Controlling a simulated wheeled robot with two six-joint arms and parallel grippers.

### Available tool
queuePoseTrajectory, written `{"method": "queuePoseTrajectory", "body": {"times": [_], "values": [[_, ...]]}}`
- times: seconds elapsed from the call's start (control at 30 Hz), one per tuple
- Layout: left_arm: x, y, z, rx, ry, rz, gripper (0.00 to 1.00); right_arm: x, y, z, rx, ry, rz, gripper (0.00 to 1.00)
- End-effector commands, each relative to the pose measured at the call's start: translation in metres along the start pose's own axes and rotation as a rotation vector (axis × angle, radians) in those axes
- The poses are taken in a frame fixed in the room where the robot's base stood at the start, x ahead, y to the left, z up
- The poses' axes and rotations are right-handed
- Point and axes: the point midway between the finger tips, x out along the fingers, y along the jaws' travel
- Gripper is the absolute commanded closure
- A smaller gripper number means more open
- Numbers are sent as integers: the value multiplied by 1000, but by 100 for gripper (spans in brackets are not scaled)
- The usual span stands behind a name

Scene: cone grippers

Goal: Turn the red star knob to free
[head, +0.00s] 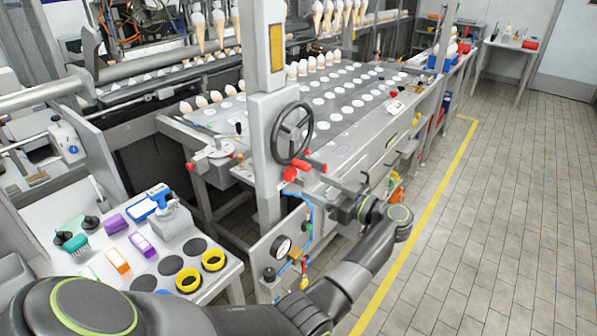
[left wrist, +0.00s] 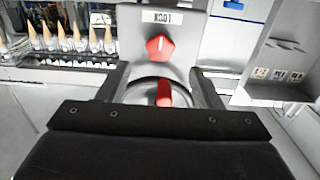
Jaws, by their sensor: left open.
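The red star knob (left wrist: 159,47) shows in the left wrist view on a grey plate, under a white label (left wrist: 163,17). A white line on its face points about straight up. Below and nearer is a red handle (left wrist: 164,93). My left gripper (left wrist: 163,84) is open, its two fingers to the left and right of this handle, with no contact visible. In the head view, my left gripper (head: 333,190) is beside the machine's front corner, near red parts (head: 291,174) below the handwheel; which one is the star knob is hard to tell. My right gripper is out of view.
A black handwheel (head: 293,132) and grey post (head: 267,100) stand close to the left gripper. A side table (head: 225,277) with tools is at left. The tiled floor (head: 490,230) at right is clear.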

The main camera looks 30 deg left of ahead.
Motion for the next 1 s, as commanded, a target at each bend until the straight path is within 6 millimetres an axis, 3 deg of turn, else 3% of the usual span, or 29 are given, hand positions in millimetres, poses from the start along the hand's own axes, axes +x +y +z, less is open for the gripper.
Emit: {"method": "queuePoseTrajectory", "body": {"times": [0.1,0.3,0.5,0.77,1.0], "values": [[27,0,-4,1,3,-2,41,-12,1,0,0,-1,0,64],[58,0,-2,1,3,-1,41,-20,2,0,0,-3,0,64],[70,0,0,0,1,1,41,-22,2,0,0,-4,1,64],[71,0,0,0,0,1,41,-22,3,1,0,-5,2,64],[70,0,0,0,0,1,71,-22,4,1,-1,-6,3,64]]}}
